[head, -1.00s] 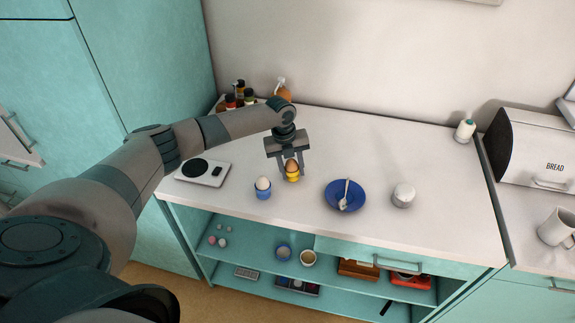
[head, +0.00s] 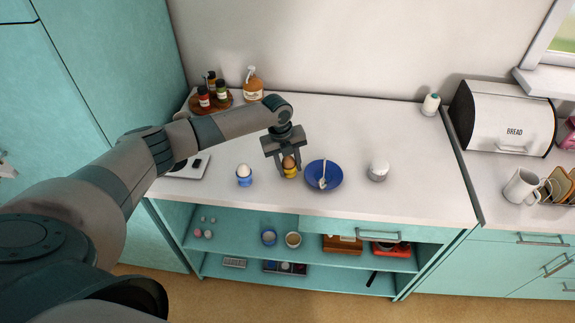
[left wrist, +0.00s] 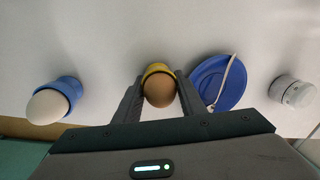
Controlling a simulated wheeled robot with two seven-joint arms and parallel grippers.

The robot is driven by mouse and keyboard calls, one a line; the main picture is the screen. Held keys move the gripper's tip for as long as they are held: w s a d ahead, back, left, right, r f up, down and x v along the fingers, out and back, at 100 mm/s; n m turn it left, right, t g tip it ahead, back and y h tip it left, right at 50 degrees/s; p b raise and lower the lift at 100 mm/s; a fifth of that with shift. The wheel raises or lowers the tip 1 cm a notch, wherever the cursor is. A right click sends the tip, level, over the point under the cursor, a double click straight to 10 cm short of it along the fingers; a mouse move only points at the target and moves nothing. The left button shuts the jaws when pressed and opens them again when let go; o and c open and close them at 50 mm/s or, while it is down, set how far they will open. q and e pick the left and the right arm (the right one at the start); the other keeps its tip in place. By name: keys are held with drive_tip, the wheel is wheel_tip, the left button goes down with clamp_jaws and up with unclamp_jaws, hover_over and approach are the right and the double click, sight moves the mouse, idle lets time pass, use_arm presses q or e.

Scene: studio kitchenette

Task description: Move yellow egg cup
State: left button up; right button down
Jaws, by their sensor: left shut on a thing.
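The yellow egg cup (head: 290,174) holds a brown egg (head: 288,162) and is between the fingers of my left gripper (head: 288,170), over the white counter. In the left wrist view the yellow cup (left wrist: 158,69) shows behind the brown egg (left wrist: 159,90), with the gripper's fingers (left wrist: 158,92) closed on either side. I cannot tell whether the cup touches the counter. My right gripper is in neither view.
A blue egg cup (head: 244,180) with a white egg stands to the left. The counter (head: 395,130) is clear behind.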

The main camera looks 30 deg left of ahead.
use_arm(q)
drive_tip(key=o, duration=1.2)
drive_tip(key=shift+c, duration=0.2)
drive_tip(key=shift+r+b, duration=0.3)
drive_tip(key=shift+r, duration=0.1)
wheel_tip(320, 180, up, 16)
drive_tip(key=s+a+b, duration=0.2)
drive_tip(key=b, duration=0.4)
drive_tip(key=shift+r, duration=0.2)
drive_tip(key=shift+f, duration=0.1)
